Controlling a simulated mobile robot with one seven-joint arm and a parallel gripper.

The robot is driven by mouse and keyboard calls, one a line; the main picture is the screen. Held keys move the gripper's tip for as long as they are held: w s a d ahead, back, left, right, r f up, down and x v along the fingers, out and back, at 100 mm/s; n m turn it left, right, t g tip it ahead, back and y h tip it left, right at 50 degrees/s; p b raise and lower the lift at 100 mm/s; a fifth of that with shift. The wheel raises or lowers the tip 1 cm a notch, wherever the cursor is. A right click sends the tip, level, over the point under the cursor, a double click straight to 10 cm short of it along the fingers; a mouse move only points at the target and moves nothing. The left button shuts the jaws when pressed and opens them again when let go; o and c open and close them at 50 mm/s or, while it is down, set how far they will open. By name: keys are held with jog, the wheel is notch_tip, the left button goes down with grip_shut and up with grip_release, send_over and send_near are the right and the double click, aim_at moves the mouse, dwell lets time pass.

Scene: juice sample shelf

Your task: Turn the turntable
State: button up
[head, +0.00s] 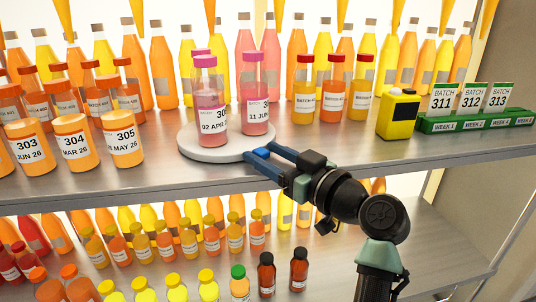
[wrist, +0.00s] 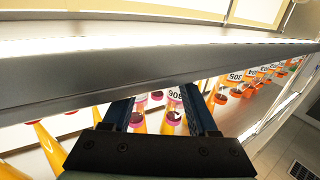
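The turntable (head: 236,151) is a pale round disc on the upper shelf, near its front edge. Two upright pink bottles stand at its front, a left one (head: 211,112) labelled 02 APR and a right one (head: 256,115) labelled 11 JUN. Further pink bottles stand behind the left one, partly hidden. My gripper (head: 265,154) has blue fingers and is at the disc's right front edge. Whether it touches the disc I cannot tell. In the wrist view the fingers of my gripper (wrist: 160,110) are wide apart, with pink-capped bottles seen between them and nothing clearly held.
Orange-capped jars (head: 75,142) stand left of the turntable. Tall bottles line the back. A lower shelf (head: 420,245) is full of small bottles at left.

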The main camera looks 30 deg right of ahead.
jog(key=s+d+b, duration=0.2)
jog(key=s, duration=1)
jog(key=shift+s+d, duration=0.2)
jog(key=shift+s, duration=0.2)
jog(key=shift+c, duration=0.3)
